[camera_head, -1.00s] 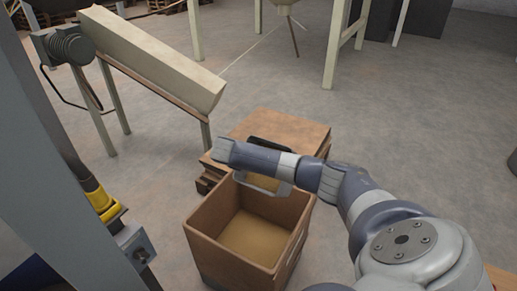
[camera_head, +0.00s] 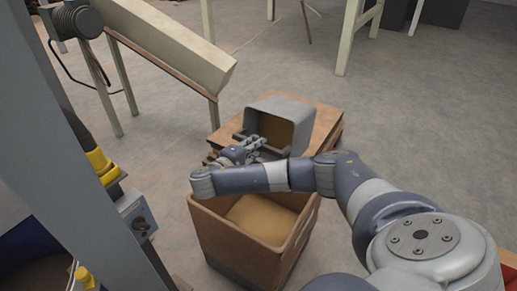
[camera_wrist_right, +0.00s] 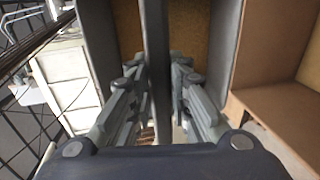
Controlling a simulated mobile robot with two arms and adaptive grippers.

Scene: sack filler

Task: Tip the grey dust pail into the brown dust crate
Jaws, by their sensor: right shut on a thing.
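The grey dust pail (camera_head: 284,108) is tilted on its side above the back edge of the brown dust crate (camera_head: 218,228). Its mouth faces the front of the head view and shows a brown inside. My right gripper (camera_head: 256,146) is shut on the pail's grey bar handle. In the right wrist view the fingers (camera_wrist_right: 158,80) close on this bar, with the pail's grey wall (camera_wrist_right: 222,50) behind. The crate stands open on the floor with tan dust (camera_head: 262,216) on its bottom. My right forearm hides part of its back rim. My left gripper is out of view.
A low wooden platform (camera_head: 318,118) stands right behind the crate. A cream chute (camera_head: 170,45) on legs is at the back left. A grey post (camera_head: 60,130) with a switch box (camera_head: 137,222) rises at the left.

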